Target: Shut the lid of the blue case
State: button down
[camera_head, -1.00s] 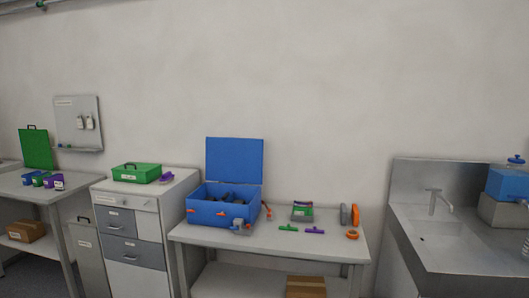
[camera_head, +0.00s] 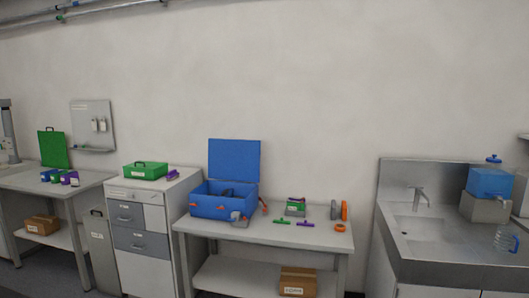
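The blue case (camera_head: 211,210) stands at the left end of the middle table, in the head view. Its lid (camera_head: 234,160) is open and stands upright at the back. Dark items lie inside the case, too small to make out. Orange latches (camera_head: 194,207) show on its front. A small grey and orange object (camera_head: 238,218) is at its front right corner. My gripper and arm are not in view.
The table (camera_head: 262,232) also holds a small green and grey box (camera_head: 295,208), green and purple pieces, and grey and orange parts at right. A drawer cabinet (camera_head: 130,240) stands left, with a green case (camera_head: 145,170) on top. A sink counter (camera_head: 440,240) stands right.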

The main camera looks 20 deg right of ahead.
aim_at(229, 160)
jog(key=z, duration=0.35)
jog(key=i, duration=1.7)
jog(key=u, duration=0.3)
